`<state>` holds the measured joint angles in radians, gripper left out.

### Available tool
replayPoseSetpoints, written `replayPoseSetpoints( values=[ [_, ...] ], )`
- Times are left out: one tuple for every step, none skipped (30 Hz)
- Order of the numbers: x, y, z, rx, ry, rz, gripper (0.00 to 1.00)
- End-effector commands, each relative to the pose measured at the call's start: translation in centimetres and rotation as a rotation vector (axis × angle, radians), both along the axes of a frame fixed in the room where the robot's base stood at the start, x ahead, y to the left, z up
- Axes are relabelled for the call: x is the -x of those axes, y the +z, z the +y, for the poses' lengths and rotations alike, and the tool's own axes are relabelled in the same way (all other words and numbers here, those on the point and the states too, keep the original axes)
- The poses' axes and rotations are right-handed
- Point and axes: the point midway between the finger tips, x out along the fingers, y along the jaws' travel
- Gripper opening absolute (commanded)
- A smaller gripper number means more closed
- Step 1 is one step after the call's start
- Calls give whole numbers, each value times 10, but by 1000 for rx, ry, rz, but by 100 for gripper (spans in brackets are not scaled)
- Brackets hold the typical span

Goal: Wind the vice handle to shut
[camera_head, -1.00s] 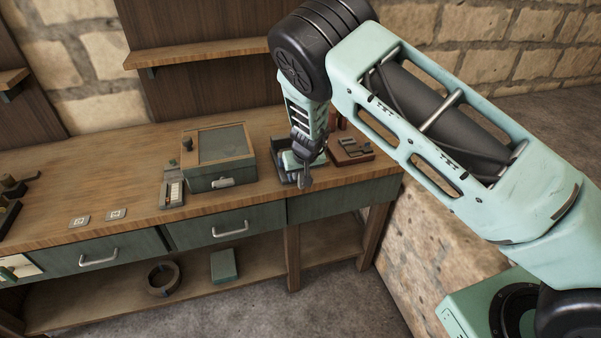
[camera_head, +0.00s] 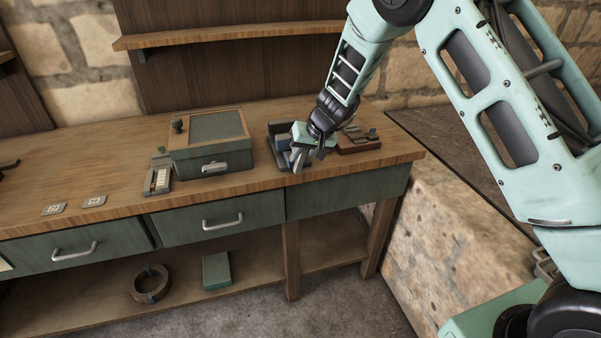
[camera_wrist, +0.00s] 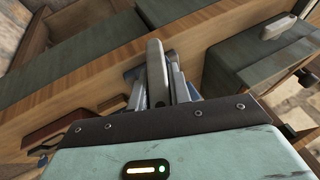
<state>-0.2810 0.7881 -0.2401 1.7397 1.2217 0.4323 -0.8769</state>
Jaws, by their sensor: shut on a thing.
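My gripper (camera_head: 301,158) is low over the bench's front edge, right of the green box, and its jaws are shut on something. A low dark fixture with blue-grey parts (camera_head: 282,143), which looks like the vice, sits directly behind and left of it. The hand covers much of this fixture, and the handle cannot be picked out clearly. In the wrist view, my gripper (camera_wrist: 160,82) shows as pale grey, rounded bars beyond the hand. Grey-blue parts lie close around them. The grip itself and the gap between the vice jaws are hidden.
The green box (camera_head: 210,165) with a front handle stands to the left on the bench. A red-brown tray (camera_head: 359,145) of small parts is close on the right. Two small marked plates (camera_head: 75,204) lie further left. Drawers (camera_head: 221,222) front the bench below.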

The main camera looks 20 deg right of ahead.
Motion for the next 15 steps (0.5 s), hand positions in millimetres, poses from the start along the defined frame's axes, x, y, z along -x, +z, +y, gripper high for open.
replayPoseSetpoints(
  values=[
    [2,-12,-2,-31,-1,4,0],
    [2,-12,-2,-47,0,4,0],
    [2,-12,-2,-70,1,5,0],
    [3,-12,-3,-88,1,5,0],
    [3,-13,-3,-105,-1,6,0],
    [3,-13,-3,-130,0,6,0],
    [3,-13,-3,-146,0,6,0],
    [3,-13,-3,-164,2,7,0],
    [3,-14,-3,-188,1,7,0],
    [3,-14,-3,-207,1,7,0],
    [3,-14,-3,-225,2,8,0],
    [3,-14,-3,-250,2,8,0],
    [3,-14,-4,-268,2,8,0],
    [3,-15,-4,-287,1,8,0],
    [3,-15,-4,-313,2,8,0]
  ],
)
